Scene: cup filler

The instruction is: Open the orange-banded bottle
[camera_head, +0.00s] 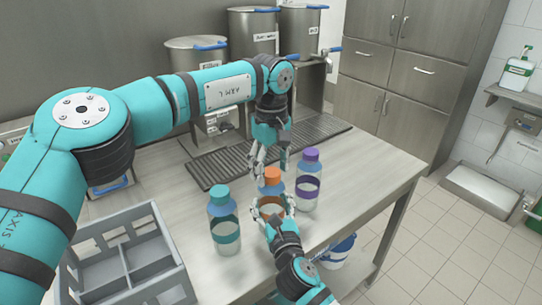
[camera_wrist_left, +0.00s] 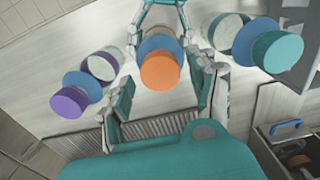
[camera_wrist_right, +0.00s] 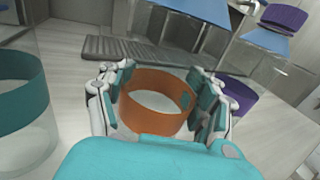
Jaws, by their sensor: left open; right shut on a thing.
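The orange-banded bottle (camera_head: 272,188) stands upright on the steel table between two other bottles. Its orange cap (camera_wrist_left: 160,71) sits on a blue shoulder in the left wrist view. My right gripper (camera_head: 277,216) is shut around the bottle's side at its orange band (camera_wrist_right: 158,106). My left gripper (camera_head: 269,172) is open, pointing down just above and around the cap. In the left wrist view its fingers (camera_wrist_left: 163,92) lie to either side of the cap, apart from each other. Contact between those fingers and the cap cannot be made out.
A teal-capped bottle (camera_head: 223,220) stands to the left and a purple-capped bottle (camera_head: 308,180) to the right, both close by. A grey divided crate (camera_head: 122,250) stands at the front left. A drip grate (camera_head: 215,172) and steel containers (camera_head: 252,35) are behind.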

